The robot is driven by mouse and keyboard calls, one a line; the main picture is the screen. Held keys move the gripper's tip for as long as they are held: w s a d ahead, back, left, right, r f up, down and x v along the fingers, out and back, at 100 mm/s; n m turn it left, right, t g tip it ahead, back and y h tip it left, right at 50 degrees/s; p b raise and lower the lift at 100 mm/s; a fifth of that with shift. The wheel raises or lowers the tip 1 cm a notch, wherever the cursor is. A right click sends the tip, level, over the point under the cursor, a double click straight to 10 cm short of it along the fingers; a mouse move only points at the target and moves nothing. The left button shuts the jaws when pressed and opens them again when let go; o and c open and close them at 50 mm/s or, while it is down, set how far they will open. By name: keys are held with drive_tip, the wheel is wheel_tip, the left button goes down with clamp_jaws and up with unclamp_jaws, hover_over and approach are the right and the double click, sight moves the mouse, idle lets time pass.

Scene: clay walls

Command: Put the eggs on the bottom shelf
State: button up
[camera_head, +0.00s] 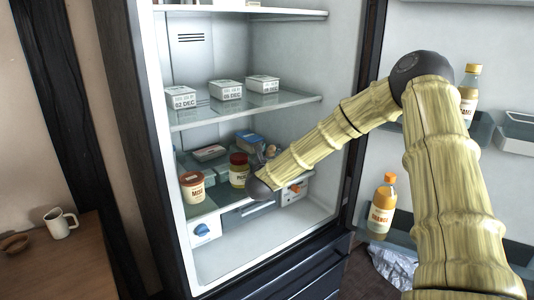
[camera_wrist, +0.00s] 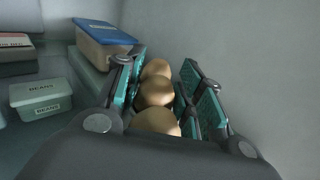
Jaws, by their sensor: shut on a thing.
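Several brown eggs (camera_wrist: 155,92) sit in a row between the teal-padded fingers of my gripper (camera_wrist: 164,68) in the wrist view. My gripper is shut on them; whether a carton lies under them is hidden. In the head view a small part of the eggs (camera_head: 271,149) shows beyond my wrist, over the back right of the lower glass shelf. My wrist hides most of the gripper there. I cannot tell whether the eggs touch the shelf. The lower shelf (camera_head: 205,209) is the lowest one I see, above a drawer and the fridge floor.
The lower shelf also holds a miso tub (camera_head: 193,187), a pickle jar (camera_head: 239,170), a blue-lidded box (camera_wrist: 103,32) and a beans box (camera_wrist: 40,98). Dated boxes (camera_head: 226,90) stand on the shelf above. The open door holds bottles (camera_head: 381,208).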

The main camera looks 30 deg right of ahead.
drive_tip(key=shift+s, duration=0.1)
drive_tip(key=o, duration=1.2)
drive_tip(key=shift+r, duration=0.1)
drive_tip(key=shift+s+a, duration=0.2)
drive_tip(key=shift+b+v, duration=0.45)
drive_tip(key=shift+v, duration=3.05)
